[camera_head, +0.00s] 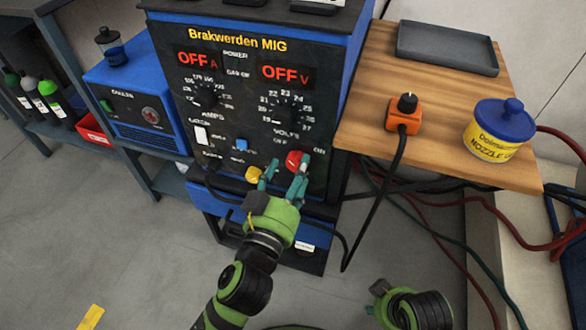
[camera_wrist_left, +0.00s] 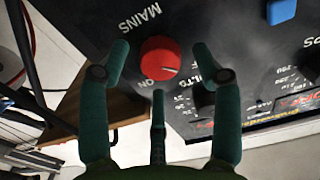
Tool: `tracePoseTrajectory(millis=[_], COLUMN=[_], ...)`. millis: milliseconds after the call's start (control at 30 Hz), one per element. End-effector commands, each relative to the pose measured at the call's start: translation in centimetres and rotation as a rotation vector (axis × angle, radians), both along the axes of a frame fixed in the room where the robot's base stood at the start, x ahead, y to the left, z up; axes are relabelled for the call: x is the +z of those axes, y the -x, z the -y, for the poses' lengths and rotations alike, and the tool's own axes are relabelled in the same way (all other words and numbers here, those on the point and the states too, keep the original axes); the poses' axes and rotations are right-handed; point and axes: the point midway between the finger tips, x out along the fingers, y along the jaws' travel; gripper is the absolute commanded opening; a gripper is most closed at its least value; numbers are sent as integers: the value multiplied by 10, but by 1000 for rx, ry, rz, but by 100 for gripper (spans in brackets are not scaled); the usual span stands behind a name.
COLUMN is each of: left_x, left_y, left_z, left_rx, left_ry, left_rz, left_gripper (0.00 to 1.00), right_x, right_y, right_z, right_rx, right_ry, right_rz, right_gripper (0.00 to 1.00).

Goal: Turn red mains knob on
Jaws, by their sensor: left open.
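The red mains knob (camera_head: 295,160) sits low on the right of the black front panel (camera_head: 235,125) of the MIG welder. Both displays on the panel read OFF. My left gripper (camera_head: 282,175) is at the panel, its teal fingers just below and around the knob in the head view. In the left wrist view the red knob (camera_wrist_left: 160,58) lies between the open fingertips of my left gripper (camera_wrist_left: 158,65), with gaps on both sides. A pale mark shows on the knob's face.
A yellow knob (camera_head: 253,174) is just left of the fingers, and a blue button (camera_head: 241,144) is above it. To the right, a wooden shelf (camera_head: 440,150) holds an orange box (camera_head: 404,118) and a yellow tub (camera_head: 495,140). Cables hang below.

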Motion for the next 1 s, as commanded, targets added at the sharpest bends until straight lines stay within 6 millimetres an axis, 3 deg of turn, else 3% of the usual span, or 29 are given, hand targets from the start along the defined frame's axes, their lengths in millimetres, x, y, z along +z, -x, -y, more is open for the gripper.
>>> tracePoseTrajectory(millis=[367, 400, 533, 933, 1000], left_x=[0, 0, 0, 1, 1], left_y=[-8, -8, -8, -8, -8], left_z=[3, 3, 3, 2, 2], left_rx=[0, 0, 0, 1, 1], left_ry=[1, 1, 1, -28, -51], left_rz=[0, 0, 0, 9, 17], left_gripper=[65, 61, 9, 8, 8], right_x=[1, 1, 1, 2, -8], right_y=[0, 0, 0, -1, -2], right_z=[0, 0, 0, 0, -1], right_rx=[0, 0, 0, 0, 0], right_ry=[0, 0, 0, -1, -1], right_rz=[1, 1, 1, 6, -4], right_gripper=[40, 40, 40, 40, 40])
